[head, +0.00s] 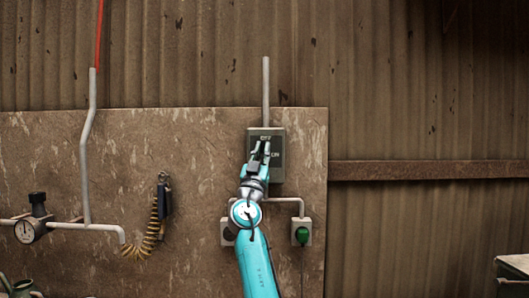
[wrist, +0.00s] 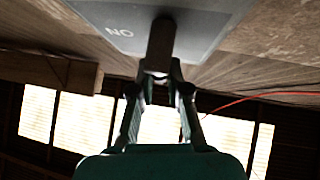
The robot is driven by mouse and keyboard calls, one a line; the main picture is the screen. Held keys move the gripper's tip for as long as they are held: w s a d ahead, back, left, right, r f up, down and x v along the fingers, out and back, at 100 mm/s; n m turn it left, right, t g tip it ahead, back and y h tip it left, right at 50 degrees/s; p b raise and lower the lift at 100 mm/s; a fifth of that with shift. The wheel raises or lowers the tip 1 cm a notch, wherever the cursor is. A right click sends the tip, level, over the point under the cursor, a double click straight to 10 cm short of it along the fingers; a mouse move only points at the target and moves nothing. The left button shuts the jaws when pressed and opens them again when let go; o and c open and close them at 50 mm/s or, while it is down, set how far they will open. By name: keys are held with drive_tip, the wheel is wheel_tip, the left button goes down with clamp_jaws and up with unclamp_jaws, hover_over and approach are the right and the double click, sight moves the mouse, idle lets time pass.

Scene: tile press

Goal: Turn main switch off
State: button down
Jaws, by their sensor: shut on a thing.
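The main switch (head: 279,175) is a grey box on the brown wall panel in the head view. A label at its top seems to read OFF, and ON shows at its right. The box also shows at the top of the wrist view (wrist: 205,18), with ON upside down. Its dark handle (wrist: 161,42) sticks out from the box face. My gripper (head: 262,148) is in front of the box and hides the handle in the head view. In the wrist view my gripper's fingers (wrist: 160,74) are closed on the handle's end.
A conduit (head: 266,85) runs up from the box. Sockets sit below it, one with a green plug (head: 302,236). To the left are a gauge (head: 27,231), pipes and a hanging air tool (head: 165,198) with a coiled hose. A rusty beam (head: 430,170) crosses the right wall.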

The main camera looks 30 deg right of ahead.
drive_tip(key=shift+w+a+f+n+t+y, duration=0.1)
drive_tip(key=shift+n+t+y, duration=0.3)
drive_tip(key=shift+n, duration=0.2)
drive_tip(key=shift+w+a+n+t+y, duration=0.1)
drive_tip(key=shift+n+t+y, duration=0.2)
drive_tip(key=shift+n+t, duration=0.25)
drive_tip(key=c, duration=1.2)
unclamp_jaws()
drive_tip(key=shift+o, duration=0.2)
drive_tip(key=shift+s, duration=0.1)
drive_tip(key=v, duration=1.2)
